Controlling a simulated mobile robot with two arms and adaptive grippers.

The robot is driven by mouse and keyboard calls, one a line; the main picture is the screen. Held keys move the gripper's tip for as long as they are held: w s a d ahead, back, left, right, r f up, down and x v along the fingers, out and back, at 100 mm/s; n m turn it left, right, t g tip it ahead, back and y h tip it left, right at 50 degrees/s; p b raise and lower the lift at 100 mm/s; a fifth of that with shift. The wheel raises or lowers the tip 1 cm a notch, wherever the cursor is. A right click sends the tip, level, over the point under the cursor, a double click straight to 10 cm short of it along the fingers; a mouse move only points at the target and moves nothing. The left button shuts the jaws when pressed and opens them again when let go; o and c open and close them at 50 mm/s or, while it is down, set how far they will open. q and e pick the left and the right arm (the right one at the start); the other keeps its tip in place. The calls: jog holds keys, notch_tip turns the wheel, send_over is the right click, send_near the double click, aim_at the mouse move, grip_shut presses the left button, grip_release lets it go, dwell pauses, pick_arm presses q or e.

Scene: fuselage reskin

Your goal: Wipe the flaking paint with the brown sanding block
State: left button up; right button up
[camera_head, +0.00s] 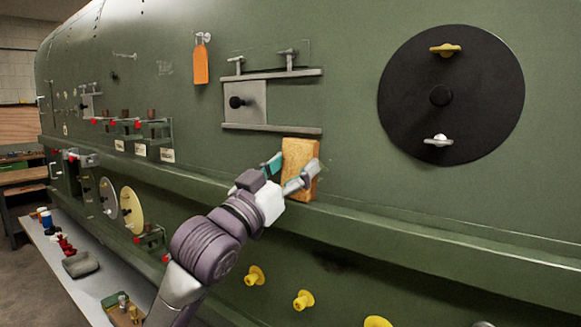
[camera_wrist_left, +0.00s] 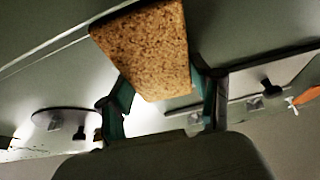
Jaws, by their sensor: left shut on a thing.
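The brown sanding block (camera_head: 298,163) stands roughly upright in my left gripper (camera_head: 290,170), just in front of the green fuselage skin (camera_head: 350,190). The fingers are shut on its two sides. In the left wrist view the speckled block (camera_wrist_left: 145,50) sits between the fingers (camera_wrist_left: 162,92). I cannot tell whether the block touches the skin. A small pale, scratchy patch (camera_head: 165,68) on the upper left of the skin may be the flaking paint. My right gripper is out of view.
A grey sliding plate with rails (camera_head: 245,103) is just above the block, and a black round cover (camera_head: 450,95) is to the right. An orange tag (camera_head: 201,63) hangs at the top. A green ledge (camera_head: 400,240) runs below, with yellow knobs (camera_head: 303,300) under it.

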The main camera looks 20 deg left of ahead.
aim_at(341, 159)
pick_arm(q)
jog(key=shift+d, duration=0.1)
jog(key=shift+s+d+p, duration=0.15)
jog(key=shift+s+d, duration=0.15)
jog(key=shift+d, duration=0.45)
jog(key=shift+s+d+p, duration=0.2)
jog(key=shift+s+d, duration=0.1)
jog(key=shift+d, duration=0.5)
jog(key=shift+s+d+p, duration=0.15)
jog(key=shift+s+d, duration=0.15)
jog(key=shift+d, duration=0.45)
jog(key=shift+s+d, duration=0.15)
jog(key=shift+d, duration=0.45)
jog(key=shift+s+d, duration=0.15)
jog(key=shift+d, duration=0.4)
jog(key=shift+r+p, duration=0.1)
jog(key=shift+p, duration=0.2)
jog(key=shift+w+a+p, duration=0.15)
jog(key=shift+w+a, duration=0.3)
jog(key=shift+a, duration=0.75)
jog(key=shift+w+a+p, duration=0.2)
jog(key=shift+w+a, duration=0.2)
jog(key=shift+a, duration=0.85)
jog(key=shift+w+a+p, duration=0.15)
jog(key=shift+w+a, duration=0.3)
jog(key=shift+a, duration=0.75)
jog(key=shift+d, duration=0.1)
